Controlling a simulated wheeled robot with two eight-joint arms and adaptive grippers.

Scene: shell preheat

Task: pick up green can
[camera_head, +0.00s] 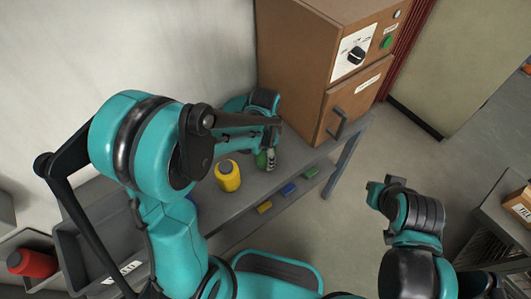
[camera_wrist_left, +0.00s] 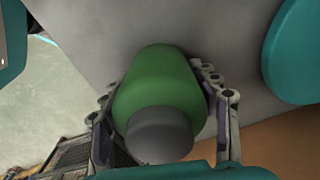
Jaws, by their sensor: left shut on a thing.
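The green can (camera_wrist_left: 158,85) with a grey cap fills the middle of the left wrist view, between the two fingers of my left gripper (camera_wrist_left: 165,115). The left gripper (camera_head: 270,158) is shut on it. In the head view the green can (camera_head: 262,160) is partly hidden by the gripper, over the grey bench (camera_head: 262,187) in front of the brown cabinet. I cannot tell whether the can touches the bench. My right arm's end (camera_head: 385,192) is at the right over the floor; its fingers are not clear.
A yellow can (camera_head: 228,176) stands on the bench left of the green can. The brown cabinet (camera_head: 310,65) with a knob and green button stands behind. A red can (camera_head: 32,263) lies far left near grey bins. A cardboard box (camera_head: 520,203) is at the right edge.

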